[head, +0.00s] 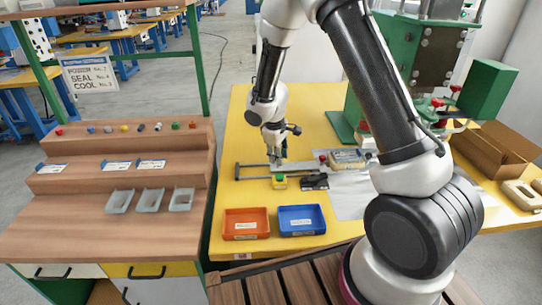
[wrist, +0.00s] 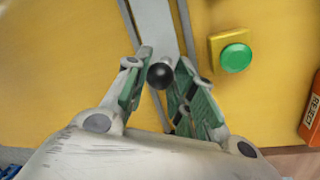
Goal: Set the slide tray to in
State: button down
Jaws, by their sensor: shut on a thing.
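The slide tray shows in the head view as a flat grey plate (head: 305,166) between dark rails on the yellow table. In the wrist view its grey plate (wrist: 152,25) runs up and away from me, with a round black knob (wrist: 160,76) at its near end. My gripper (head: 278,159) is low over the left part of the rails. In the wrist view my gripper (wrist: 163,72) has its green-padded fingers on both sides of the knob, shut on it. In the head view the knob is hidden by the gripper.
A green button (head: 280,178) on a yellow box stands just in front of the rails, beside a black device (head: 314,182). An orange bin (head: 246,223) and a blue bin (head: 302,220) sit at the front edge. A green press (head: 430,50) and cardboard box (head: 495,155) are right.

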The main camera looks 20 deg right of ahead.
aim_at(332, 157)
jog(key=s+d, duration=0.1)
jog(key=d, duration=0.5)
jog(key=s+d, duration=0.1)
jog(key=d, duration=0.5)
jog(key=s+d, duration=0.1)
jog(key=d, duration=0.6)
jog(key=shift+s+d, duration=0.1)
jog(key=shift+s, duration=0.3)
jog(key=c, duration=1.2)
grip_release()
jog(key=shift+d, duration=0.15)
jog(key=shift+o, duration=0.2)
notch_tip(332, 157, up, 12)
jog(key=s+a, duration=0.1)
jog(key=shift+s+a, duration=0.35)
jog(key=shift+f, duration=0.1)
